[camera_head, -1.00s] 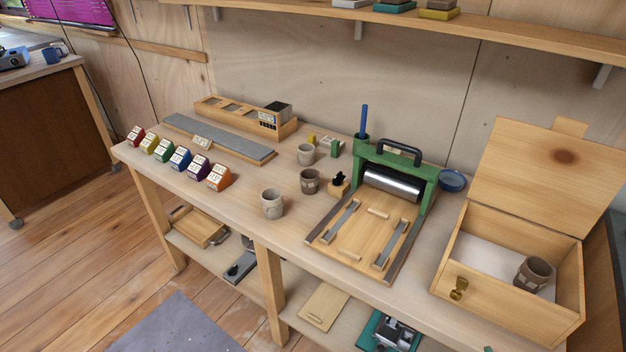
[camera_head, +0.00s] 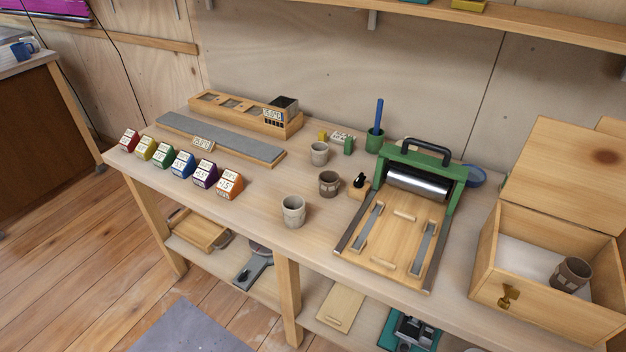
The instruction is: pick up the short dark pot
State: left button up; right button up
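A dark brown pot (camera_head: 329,184) with paler patches stands upright on the workbench (camera_head: 262,206), left of the green roller press. Another dark pot (camera_head: 571,274) is inside the open wooden box (camera_head: 541,318) at the right, slightly tilted in the view. I cannot tell for sure which of the two is shorter. Two pale grey pots stand on the bench: one (camera_head: 293,211) near the front edge, one (camera_head: 319,153) behind the dark pot. Neither of my grippers is in view.
The green press (camera_head: 452,188) with its wooden bed stands right of the dark pot. A small wooden block with a black knob (camera_head: 358,186) sits close beside the pot. Colored wedge blocks (camera_head: 181,164) line the left front. The bench between them and the pots is clear.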

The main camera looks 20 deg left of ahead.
aim_at(327, 181)
jog(key=i+j, duration=0.1)
jog(key=j, duration=0.35)
jog(key=i+j, duration=0.1)
jog(key=j, duration=0.4)
jog(key=i+j, duration=0.1)
jog(key=j, duration=0.35)
jog(key=i+j, duration=0.1)
jog(key=j, duration=0.35)
